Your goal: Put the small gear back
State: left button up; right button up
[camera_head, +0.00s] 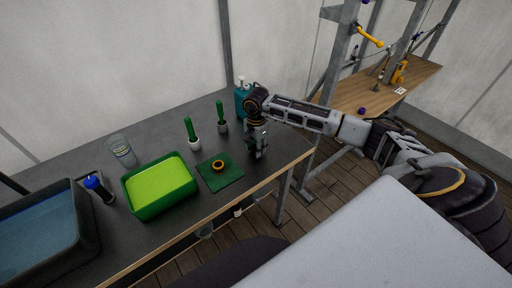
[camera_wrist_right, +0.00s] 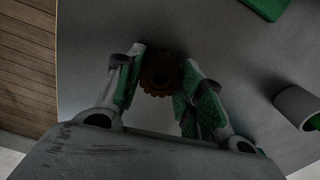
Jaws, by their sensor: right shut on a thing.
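My right gripper (camera_head: 258,153) points down at the right end of the grey table. In the right wrist view its fingers (camera_wrist_right: 160,80) are shut on a small, dark brown toothed gear (camera_wrist_right: 160,74). The gear hangs between the fingertips over bare grey tabletop; its height above the table is hard to tell. An orange ring-like part with a dark centre (camera_head: 217,166) lies on a green mat (camera_head: 230,181), left of the gripper. A corner of the mat also shows in the right wrist view (camera_wrist_right: 268,8). My left gripper is out of view.
A green tray with lime contents (camera_head: 158,208), two green-handled tools in holders (camera_head: 194,142) (camera_head: 222,127), a clear cup (camera_head: 122,152), a blue-topped bottle (camera_head: 97,186), a dark basin (camera_head: 84,210) and a teal bottle (camera_head: 241,104) stand on the table. The front right corner is clear.

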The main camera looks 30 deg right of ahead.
jog(key=shift+f, duration=0.25)
jog(key=shift+f, duration=0.1)
jog(key=o, duration=1.1)
jog(key=shift+r+b, duration=1.25)
jog(key=shift+r, duration=4.9)
